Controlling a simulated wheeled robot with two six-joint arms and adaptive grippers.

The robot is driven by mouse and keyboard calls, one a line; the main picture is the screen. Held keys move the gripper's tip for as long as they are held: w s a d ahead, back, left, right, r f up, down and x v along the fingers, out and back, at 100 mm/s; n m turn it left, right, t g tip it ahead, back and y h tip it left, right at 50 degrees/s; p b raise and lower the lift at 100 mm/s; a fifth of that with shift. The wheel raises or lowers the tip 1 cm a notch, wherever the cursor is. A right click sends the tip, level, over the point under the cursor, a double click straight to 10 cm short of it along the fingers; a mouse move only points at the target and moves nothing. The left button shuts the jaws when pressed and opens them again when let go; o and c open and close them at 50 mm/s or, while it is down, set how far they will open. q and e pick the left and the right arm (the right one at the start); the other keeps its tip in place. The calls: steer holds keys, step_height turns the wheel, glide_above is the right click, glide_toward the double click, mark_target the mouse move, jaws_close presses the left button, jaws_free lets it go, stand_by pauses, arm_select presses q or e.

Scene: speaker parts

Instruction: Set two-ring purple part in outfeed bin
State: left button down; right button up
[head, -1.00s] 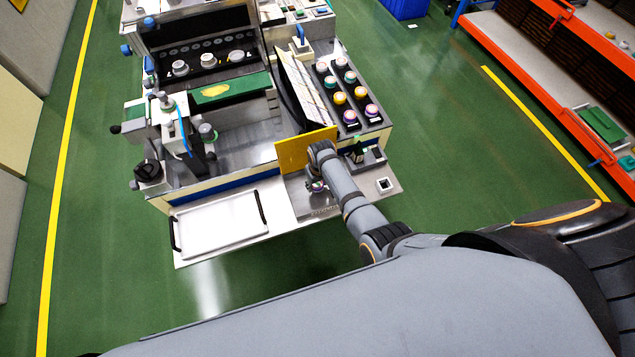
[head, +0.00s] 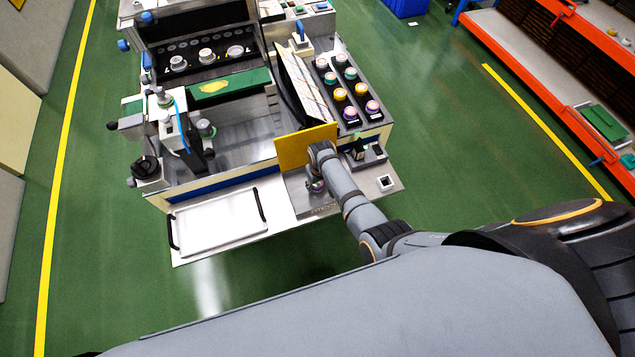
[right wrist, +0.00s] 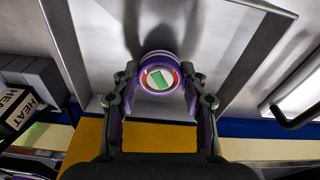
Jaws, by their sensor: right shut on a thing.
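The purple part (right wrist: 160,76) is a short round piece with a purple rim, a pale centre and a small green rectangle on top. My right gripper (right wrist: 158,92) has its two fingers closed on either side of it. In the head view the right gripper (head: 317,183) hangs over a grey metal tray (head: 325,209) at the table's front, and the part is mostly hidden. The tray's raised edge (right wrist: 222,100) shows around the part in the wrist view. I cannot tell whether the part touches the tray. My left gripper is not in view.
A yellow panel (head: 292,151) stands just behind the right gripper. A white tray with black handles (head: 215,222) lies to the left. A rack of coloured round parts (head: 347,88) stands behind. A black box marked HEAT (right wrist: 17,107) is beside the gripper.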

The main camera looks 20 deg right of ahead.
steer(key=shift+f+b, duration=0.45)
steer(key=shift+f, duration=0.15)
steer(key=o, duration=1.5)
steer(key=shift+c, duration=0.2)
step_height(320, 180, up, 12)
steer(key=s, duration=0.1)
steer(key=shift+s, duration=0.2)
steer(key=shift+d, duration=0.1)
